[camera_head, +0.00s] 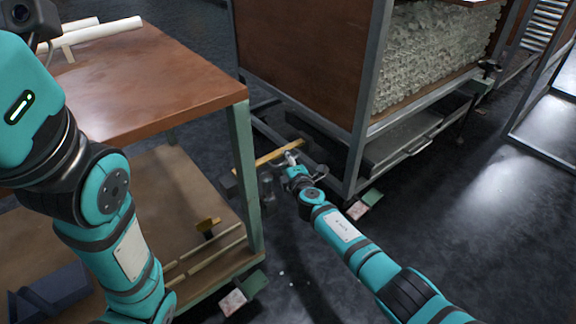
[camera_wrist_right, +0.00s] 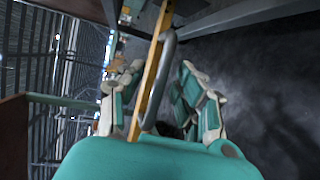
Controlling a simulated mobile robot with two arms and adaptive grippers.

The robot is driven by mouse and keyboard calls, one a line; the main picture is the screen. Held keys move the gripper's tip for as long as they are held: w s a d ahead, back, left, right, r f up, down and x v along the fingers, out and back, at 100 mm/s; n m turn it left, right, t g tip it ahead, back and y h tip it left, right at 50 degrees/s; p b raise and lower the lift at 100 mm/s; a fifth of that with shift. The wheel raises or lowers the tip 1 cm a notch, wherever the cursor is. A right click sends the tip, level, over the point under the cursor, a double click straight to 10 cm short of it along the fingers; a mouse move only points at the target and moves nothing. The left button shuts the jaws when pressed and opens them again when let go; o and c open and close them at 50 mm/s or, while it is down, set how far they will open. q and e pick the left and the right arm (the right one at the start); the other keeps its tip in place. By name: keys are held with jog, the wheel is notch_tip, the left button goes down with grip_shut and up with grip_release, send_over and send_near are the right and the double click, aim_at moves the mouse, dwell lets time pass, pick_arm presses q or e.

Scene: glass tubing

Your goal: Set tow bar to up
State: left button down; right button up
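A yellow bar, which looks like the tow bar (camera_head: 262,159), sits low at the near end of the metal trolley (camera_head: 359,126). In the right wrist view the yellow bar (camera_wrist_right: 151,80) runs lengthwise between the fingers, with a grey curved handle (camera_wrist_right: 166,55) beside it. My right gripper (camera_head: 291,160) is at the bar's right part in the head view. In the wrist view its fingers (camera_wrist_right: 163,82) are spread on both sides of the bar and handle, with gaps visible. The bar's pivot is not clear. My left gripper is out of view.
A wooden-topped table (camera_head: 160,85) with a green frame and a lower shelf stands at the left. The trolley holds a heap of glass tubing (camera_head: 430,55). Dark floor (camera_head: 450,215) is clear at the right.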

grip_shut()
dwell(0.4)
jog(key=shift+r, duration=0.1)
jog(key=shift+r+p, duration=0.15)
jog(key=shift+p, duration=0.35)
